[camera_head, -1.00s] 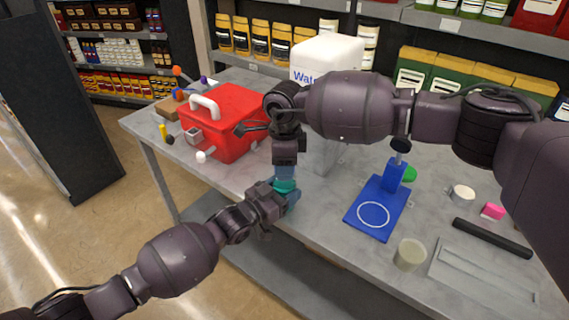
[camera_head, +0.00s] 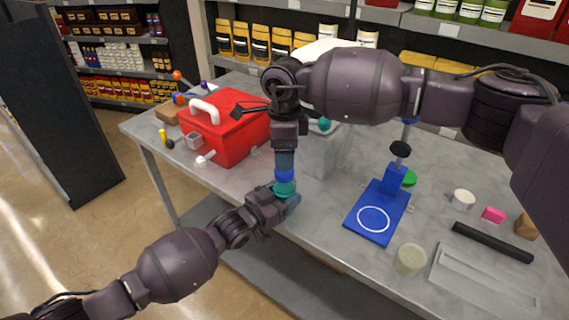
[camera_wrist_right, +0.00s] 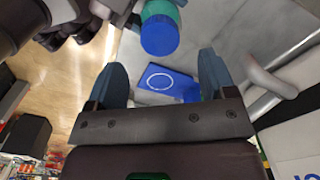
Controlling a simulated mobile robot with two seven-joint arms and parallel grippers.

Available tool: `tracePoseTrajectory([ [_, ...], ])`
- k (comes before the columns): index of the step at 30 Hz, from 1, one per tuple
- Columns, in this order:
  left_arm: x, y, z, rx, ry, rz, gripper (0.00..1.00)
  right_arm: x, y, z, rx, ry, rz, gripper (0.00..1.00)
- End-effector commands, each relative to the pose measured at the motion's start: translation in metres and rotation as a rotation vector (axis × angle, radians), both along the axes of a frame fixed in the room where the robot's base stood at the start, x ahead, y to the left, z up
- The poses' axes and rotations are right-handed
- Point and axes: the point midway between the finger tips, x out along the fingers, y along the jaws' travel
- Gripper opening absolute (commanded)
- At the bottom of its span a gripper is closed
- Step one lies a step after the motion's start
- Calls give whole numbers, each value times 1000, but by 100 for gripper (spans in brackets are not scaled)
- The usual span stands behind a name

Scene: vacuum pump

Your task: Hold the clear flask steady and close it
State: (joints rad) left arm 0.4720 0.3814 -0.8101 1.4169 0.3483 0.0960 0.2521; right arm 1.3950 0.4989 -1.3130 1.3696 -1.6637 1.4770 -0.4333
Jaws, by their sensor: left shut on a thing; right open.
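My left gripper (camera_head: 287,203) is shut on the flask (camera_head: 285,189), which shows as a teal body beyond the front edge of the table; the fingers hide its lower part. A blue cap (camera_head: 285,175) sits on top of the teal part. In the right wrist view, the cap (camera_wrist_right: 160,36) covers the end of the teal flask (camera_wrist_right: 164,9). My right gripper (camera_head: 285,160) points down just above the cap. In its wrist view, the right gripper (camera_wrist_right: 163,82) is open, with nothing between its fingers; the cap lies outside them.
A red box (camera_head: 235,125) with a white handle stands left of the right gripper. A blue stand (camera_head: 372,222) with a white ring is to the right. A pale cylinder (camera_head: 410,259), a black bar (camera_head: 492,242) and a tray (camera_head: 480,282) lie farther right.

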Motion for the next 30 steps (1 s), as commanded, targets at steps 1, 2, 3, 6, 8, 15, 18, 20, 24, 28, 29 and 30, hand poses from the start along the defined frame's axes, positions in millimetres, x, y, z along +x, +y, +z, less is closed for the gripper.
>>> tracePoseTrajectory([
  [1, 0, 0, 0, 0, 0, 0, 0, 0, 0, 11, 0, -2, 0, 77],
  [2, 0, 0, 0, 0, 0, 0, 0, 0, 0, 17, 0, -2, 0, 77],
  [3, 0, 0, 0, 0, 0, 0, 0, 0, 0, 24, 1, -3, 0, 77],
  [6, 0, 0, 0, 0, 0, 0, 0, 0, 0, 40, 0, -1, 0, 77],
  [8, 0, 0, 0, 0, 0, 0, 0, 0, 0, 47, 0, -1, 0, 77],
  [15, 0, 0, 0, 0, 0, 0, 0, 0, 0, 63, -1, 1, 0, 77],
  [18, 0, 0, 0, 0, 0, 0, 0, 0, 0, 64, -1, 1, 0, 77],
  [20, 0, 0, 0, 0, 0, 0, 0, 0, 0, 64, 0, 1, 0, 77],
  [24, 0, 0, 0, 0, 0, 0, 62, 0, 0, 64, 0, 1, 0, 77],
  [28, 0, 0, 0, 0, 0, 0, 82, 0, 0, 63, 0, 1, 0, 77],
  [29, 0, 0, 0, 0, 0, 0, 87, 0, 0, 63, 0, 1, 0, 77],
  [30, 0, 0, 0, 0, 0, 0, 91, 0, 0, 63, 0, 1, 0, 77],
])
